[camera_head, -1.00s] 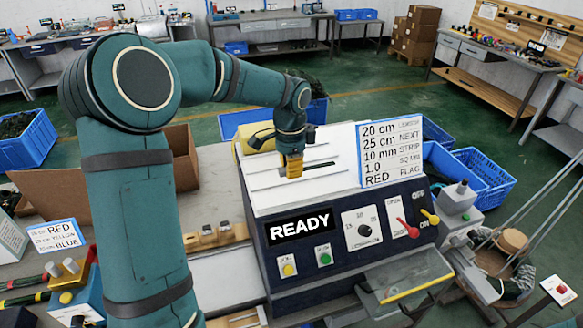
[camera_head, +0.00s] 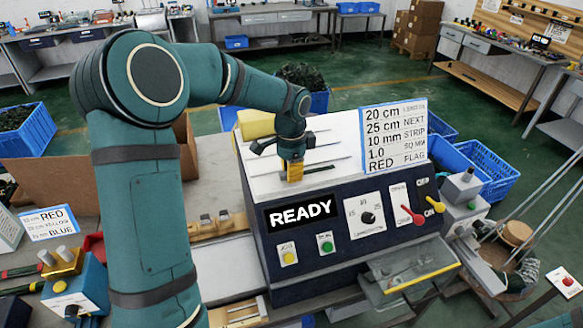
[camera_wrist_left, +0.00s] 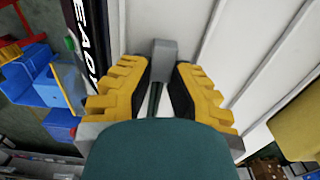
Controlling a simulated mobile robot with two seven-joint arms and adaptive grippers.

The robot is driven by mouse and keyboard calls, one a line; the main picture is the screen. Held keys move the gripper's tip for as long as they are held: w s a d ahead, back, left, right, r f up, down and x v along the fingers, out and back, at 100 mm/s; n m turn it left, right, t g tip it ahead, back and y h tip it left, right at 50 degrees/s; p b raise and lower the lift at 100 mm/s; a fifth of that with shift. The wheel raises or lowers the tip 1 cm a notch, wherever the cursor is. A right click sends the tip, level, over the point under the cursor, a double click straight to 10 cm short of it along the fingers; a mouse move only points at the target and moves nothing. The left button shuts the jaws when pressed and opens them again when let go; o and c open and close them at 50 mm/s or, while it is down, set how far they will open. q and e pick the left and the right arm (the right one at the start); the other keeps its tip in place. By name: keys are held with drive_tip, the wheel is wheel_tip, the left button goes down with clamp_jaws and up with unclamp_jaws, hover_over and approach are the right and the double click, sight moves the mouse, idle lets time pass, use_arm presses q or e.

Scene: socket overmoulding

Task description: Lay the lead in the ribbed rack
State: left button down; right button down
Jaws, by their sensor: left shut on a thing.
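My left gripper (camera_head: 294,174) is over the white sloping top of the machine (camera_head: 345,170), fingers pointing down beside a dark slot. A slatted wooden holder (camera_head: 240,313), possibly the ribbed rack, is partly cut off at the bottom edge. My right gripper is not in view.
The machine front has a READY display (camera_head: 300,214), a dial, buttons and red and yellow levers. A sign (camera_head: 396,140) stands at its top right. A wooden block row (camera_head: 217,226) lies left of the machine. A blue fixture (camera_head: 75,290) stands at lower left.

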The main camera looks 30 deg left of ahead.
use_arm(q)
drive_tip(key=shift+f, duration=0.1)
drive_tip(key=c, duration=1)
unclamp_jaws()
drive_tip(key=shift+o, duration=0.2)
wheel_tip(320, 180, up, 12)
